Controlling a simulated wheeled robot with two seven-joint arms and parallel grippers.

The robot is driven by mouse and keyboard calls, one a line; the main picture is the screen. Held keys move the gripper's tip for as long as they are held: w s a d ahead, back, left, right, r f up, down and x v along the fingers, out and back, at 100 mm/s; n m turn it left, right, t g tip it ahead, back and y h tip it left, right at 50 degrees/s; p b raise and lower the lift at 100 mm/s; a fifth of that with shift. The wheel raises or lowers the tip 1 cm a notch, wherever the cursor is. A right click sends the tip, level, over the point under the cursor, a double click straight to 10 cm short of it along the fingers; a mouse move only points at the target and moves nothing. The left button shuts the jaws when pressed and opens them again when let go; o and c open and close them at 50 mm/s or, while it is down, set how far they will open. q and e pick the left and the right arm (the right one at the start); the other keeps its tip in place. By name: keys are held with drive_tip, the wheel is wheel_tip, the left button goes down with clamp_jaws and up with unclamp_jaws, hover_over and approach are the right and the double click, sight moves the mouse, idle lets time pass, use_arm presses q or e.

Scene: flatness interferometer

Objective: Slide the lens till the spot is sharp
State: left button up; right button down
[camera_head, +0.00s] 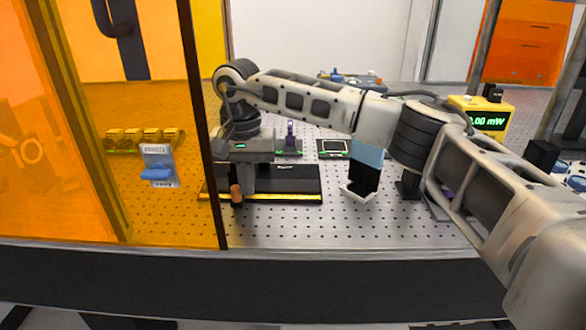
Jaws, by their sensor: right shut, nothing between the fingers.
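My right arm comes in from the right, arches over the bench and drops at its wrist. Its gripper (248,184) points down over a black base with a yellow front strip (295,197). The gripper is shut and holds nothing. A brown knob (236,192) is close beside the fingers; I cannot tell whether they touch. The lens and the spot cannot be made out clearly; the arm covers part of this area. My left gripper is not in view.
A purple post (290,137) and a dark green-edged panel (334,149) stand behind. A blue-and-black device (363,178) is to the right. A yellow power meter (490,119) is at the far right. An orange see-through panel (60,130) closes off the left. Front holes are clear.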

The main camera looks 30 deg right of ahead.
drive_tip(key=shift+s+d, duration=0.25)
drive_tip(key=shift+d, duration=0.1)
drive_tip(key=shift+r+p, duration=0.65)
drive_tip(key=shift+r, duration=0.15)
use_arm(q)
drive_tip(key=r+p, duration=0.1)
drive_tip(key=p, duration=0.1)
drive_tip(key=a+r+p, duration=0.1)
drive_tip(key=p, duration=0.2)
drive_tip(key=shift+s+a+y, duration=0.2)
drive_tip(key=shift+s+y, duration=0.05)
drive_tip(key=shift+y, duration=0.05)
use_arm(e)
wheel_tip(320, 180, up, 7)
drive_tip(key=shift+r, duration=0.2)
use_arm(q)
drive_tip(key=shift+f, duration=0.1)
